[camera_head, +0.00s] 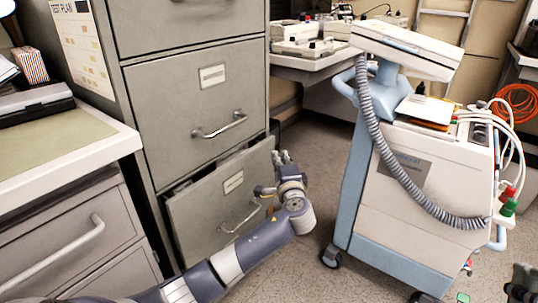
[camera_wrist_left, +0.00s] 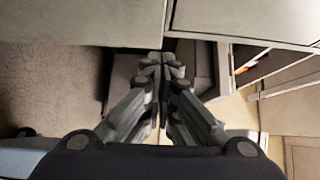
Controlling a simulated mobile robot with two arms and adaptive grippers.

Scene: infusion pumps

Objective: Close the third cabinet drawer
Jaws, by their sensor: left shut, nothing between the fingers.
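The grey filing cabinet (camera_head: 195,75) stands left of centre in the head view. Its third drawer (camera_head: 195,212), the lowest one in view, is partly pulled out, with a dark gap along its top edge. My left gripper (camera_head: 283,157) is shut and empty, at the drawer's right end near its upper corner. I cannot tell whether it touches the drawer. In the left wrist view the closed fingers (camera_wrist_left: 162,65) point toward grey panels, with an open gap beside them. A dark part at the lower right (camera_head: 522,284) looks like my right gripper; its fingers are unclear.
A white and blue medical cart (camera_head: 425,190) with a grey hose stands to the right of my left gripper. A white-topped desk unit (camera_head: 65,155) is at the left. Grey floor (camera_head: 315,150) shows between cabinet and cart.

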